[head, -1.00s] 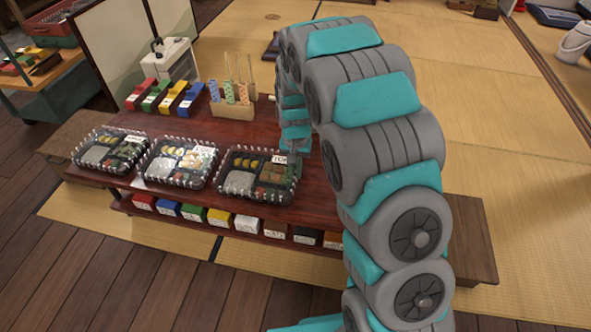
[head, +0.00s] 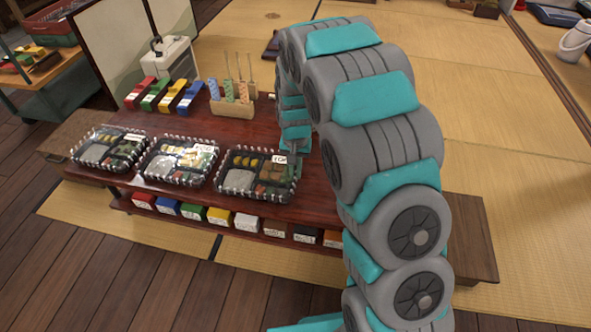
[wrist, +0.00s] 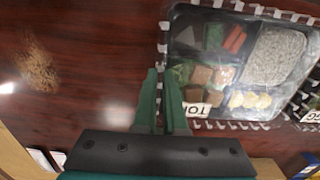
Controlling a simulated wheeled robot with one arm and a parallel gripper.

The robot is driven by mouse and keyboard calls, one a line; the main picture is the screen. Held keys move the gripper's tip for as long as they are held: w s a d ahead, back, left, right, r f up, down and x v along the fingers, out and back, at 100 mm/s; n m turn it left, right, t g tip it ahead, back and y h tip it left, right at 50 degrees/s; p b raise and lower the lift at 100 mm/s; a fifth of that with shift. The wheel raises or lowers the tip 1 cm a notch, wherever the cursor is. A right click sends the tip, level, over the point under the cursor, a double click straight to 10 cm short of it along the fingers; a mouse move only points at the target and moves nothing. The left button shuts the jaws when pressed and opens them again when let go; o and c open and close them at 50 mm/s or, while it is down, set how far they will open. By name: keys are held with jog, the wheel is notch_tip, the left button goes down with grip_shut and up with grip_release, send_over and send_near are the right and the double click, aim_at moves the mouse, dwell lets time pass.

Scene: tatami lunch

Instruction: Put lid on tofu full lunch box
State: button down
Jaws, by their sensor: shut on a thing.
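The tofu lunch box (head: 243,194) is a clear-edged tray at the right end of the row of boxes on the low table. It holds green, brown and white foods in compartments, and its white label reads TOFU in the wrist view (wrist: 163,50). My gripper (wrist: 162,76) is at the box's label-side edge, with its green fingers close together there. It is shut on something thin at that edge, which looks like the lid. The lid is clear, and I cannot make out its outline or how it sits on the rim. My gripper also shows in the head view (head: 295,158).
The egg lunch box (head: 178,181) and another lunch box (head: 105,165) stand left of it. A wooden holder (head: 232,109) with patterned sticks, a white container (head: 172,68) and coloured boxes are behind. The dark red table (head: 318,190) is bare right of the tofu box.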

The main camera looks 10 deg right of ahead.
dwell(0.4)
jog(key=shift+c, duration=1.8)
grip_release()
jog(key=shift+r, duration=0.1)
jog(key=shift+r+p, duration=0.7)
jog(key=shift+r, duration=3.2)
jog(key=shift+c, duration=0.3)
